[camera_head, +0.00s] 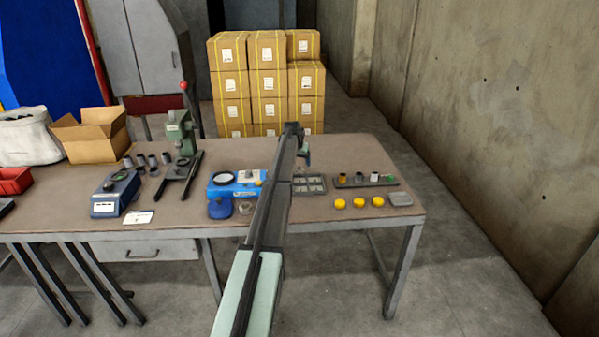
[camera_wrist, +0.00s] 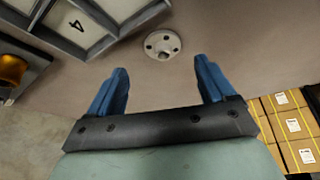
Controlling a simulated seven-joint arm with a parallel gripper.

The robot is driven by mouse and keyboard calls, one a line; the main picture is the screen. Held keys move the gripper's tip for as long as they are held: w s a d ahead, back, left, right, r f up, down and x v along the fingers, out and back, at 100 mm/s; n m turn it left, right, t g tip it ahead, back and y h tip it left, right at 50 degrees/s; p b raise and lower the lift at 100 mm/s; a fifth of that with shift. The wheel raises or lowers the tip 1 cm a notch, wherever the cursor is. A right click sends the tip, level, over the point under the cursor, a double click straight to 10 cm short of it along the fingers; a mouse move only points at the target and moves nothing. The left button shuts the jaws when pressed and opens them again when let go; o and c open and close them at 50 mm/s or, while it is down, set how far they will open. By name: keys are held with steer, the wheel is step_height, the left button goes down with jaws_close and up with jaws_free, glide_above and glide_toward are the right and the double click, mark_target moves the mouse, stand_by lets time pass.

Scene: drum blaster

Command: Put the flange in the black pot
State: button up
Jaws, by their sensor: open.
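The flange (camera_wrist: 162,44) is a small pale disc with dark holes, lying flat on the brown table just beyond my fingertips in the wrist view. My gripper (camera_wrist: 161,68) is open and empty, its two blue fingers to either side of the flange's line and apart from it. In the head view my gripper (camera_head: 304,159) hangs over the table beside the grey tray, and I cannot make out the flange there. I cannot say for certain which vessel is the black pot; several small dark cups (camera_head: 141,160) stand at the table's left.
The grey compartment tray (camera_head: 310,184) lies right of my arm; in the wrist view the tray (camera_wrist: 100,48) is close by the flange. A rack (camera_head: 352,184) with small coloured pots and several yellow caps (camera_head: 358,202) are farther right. Blue devices (camera_head: 236,184) stand left of my arm.

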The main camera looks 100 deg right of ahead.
mark_target(299, 168)
steer(key=shift+w+x, duration=0.2)
steer(key=shift+x, duration=2.2)
steer(key=shift+c, duration=0.2)
steer(key=shift+r, duration=0.1)
steer(key=c, duration=1.3)
